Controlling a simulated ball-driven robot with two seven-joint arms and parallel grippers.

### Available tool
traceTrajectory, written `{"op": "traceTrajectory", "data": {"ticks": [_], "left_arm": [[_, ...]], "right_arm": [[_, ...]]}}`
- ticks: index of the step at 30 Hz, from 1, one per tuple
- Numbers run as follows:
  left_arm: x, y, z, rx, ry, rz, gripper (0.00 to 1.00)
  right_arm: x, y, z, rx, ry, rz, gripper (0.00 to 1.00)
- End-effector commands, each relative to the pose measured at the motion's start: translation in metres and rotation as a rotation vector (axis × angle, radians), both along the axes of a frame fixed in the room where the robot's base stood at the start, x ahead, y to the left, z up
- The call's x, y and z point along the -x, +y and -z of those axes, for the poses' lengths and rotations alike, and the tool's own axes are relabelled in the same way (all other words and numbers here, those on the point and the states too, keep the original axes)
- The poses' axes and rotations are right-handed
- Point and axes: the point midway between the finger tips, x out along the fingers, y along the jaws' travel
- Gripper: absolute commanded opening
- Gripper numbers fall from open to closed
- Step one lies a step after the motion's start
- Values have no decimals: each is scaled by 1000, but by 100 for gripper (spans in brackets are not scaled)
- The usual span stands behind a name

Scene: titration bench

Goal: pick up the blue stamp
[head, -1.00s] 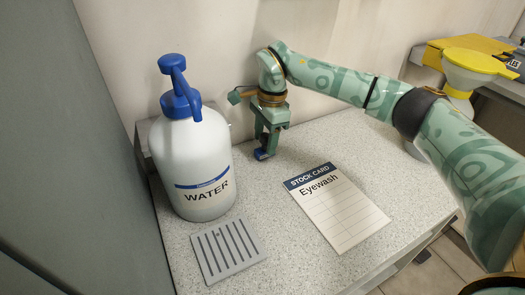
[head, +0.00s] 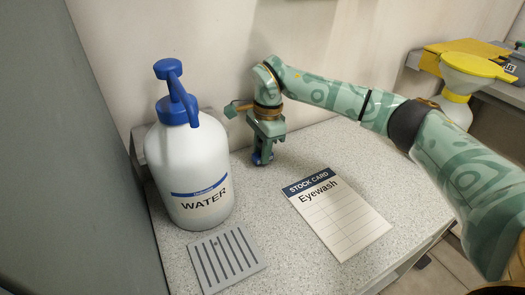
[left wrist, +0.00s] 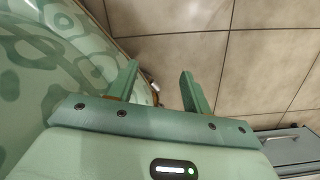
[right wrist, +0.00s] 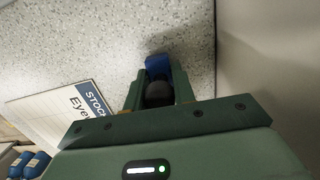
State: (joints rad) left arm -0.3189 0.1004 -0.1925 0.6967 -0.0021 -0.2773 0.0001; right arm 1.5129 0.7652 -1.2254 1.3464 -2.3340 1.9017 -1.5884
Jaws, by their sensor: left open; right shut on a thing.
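The blue stamp (head: 257,158) has a blue body and, in the right wrist view, a dark round handle (right wrist: 158,92). My right gripper (head: 264,148) points down at the back of the bench top and is shut on the stamp. In the right wrist view the blue base (right wrist: 158,64) shows beyond the fingertips, with the handle between the fingers. I cannot tell whether the base touches the bench. My left gripper (left wrist: 158,85) is open and empty over the tiled floor; it is not in the head view.
A white water jug (head: 190,165) with a blue pump top stands left of my right gripper. A grey slotted plate (head: 226,258) lies in front of the jug. A stock card (head: 338,215) reading Eyewash lies at the right. Speckled bench top is clear between them. A wall stands close behind.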

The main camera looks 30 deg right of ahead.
Motion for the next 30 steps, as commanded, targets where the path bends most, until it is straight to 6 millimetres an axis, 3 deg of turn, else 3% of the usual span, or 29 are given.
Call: {"op": "traceTrajectory", "data": {"ticks": [4,12,21,30], "left_arm": [[2,-16,-14,24,-16,-35,49],[-17,-14,-50,21,-64,-35,49],[-28,-14,-73,21,-88,-34,49],[-30,-14,-76,21,-93,-33,49]], "right_arm": [[0,0,-35,0,-11,1,3],[50,19,-99,0,-12,-4,3],[113,43,-118,0,-4,-2,3],[131,50,-123,-1,-2,0,3]]}}
